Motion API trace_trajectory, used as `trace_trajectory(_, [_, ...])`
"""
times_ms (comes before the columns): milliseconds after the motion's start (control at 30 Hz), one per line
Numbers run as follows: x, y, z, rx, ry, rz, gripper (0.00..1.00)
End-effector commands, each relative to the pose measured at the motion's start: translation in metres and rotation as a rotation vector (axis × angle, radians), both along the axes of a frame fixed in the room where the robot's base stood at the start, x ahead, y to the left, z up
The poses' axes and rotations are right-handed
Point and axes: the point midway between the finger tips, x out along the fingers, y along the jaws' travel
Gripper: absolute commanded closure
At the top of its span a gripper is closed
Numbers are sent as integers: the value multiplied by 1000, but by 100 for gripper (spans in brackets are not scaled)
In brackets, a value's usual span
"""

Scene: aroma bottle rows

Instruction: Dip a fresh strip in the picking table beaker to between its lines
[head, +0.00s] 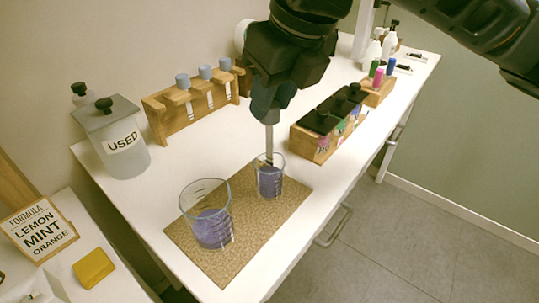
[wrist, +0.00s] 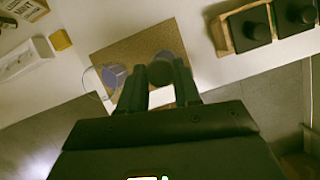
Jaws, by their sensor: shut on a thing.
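My gripper (head: 270,104) is shut on a strip (head: 269,138), pale grey and upright, and points down over the cork mat. The strip's lower part is within the small beaker (head: 280,165), which holds purple liquid. I cannot tell how deep its tip is against any lines. A larger beaker (head: 195,191), also with purple liquid, stands to the left on the same mat (head: 237,240). In the wrist view my gripper (wrist: 160,68) hides the strip and partly covers the small beaker; the larger beaker (wrist: 113,75) shows to the left.
Behind are a wooden rack (head: 163,126) with several grey-capped strips and a lidded jar marked USED (head: 125,158). A wooden box of black-lidded jars (head: 311,152) stands close to the right of my gripper. The formula sign (head: 40,229) and yellow block (head: 93,267) are at lower left.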

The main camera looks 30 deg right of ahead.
Motion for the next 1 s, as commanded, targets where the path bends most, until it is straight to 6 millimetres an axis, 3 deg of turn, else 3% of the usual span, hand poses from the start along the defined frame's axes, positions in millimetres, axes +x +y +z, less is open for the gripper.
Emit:
trace_trajectory(533, [0, 0, 32, 0, -1, 0, 87])
trace_trajectory(1000, [0, 0, 33, 0, 0, 0, 87])
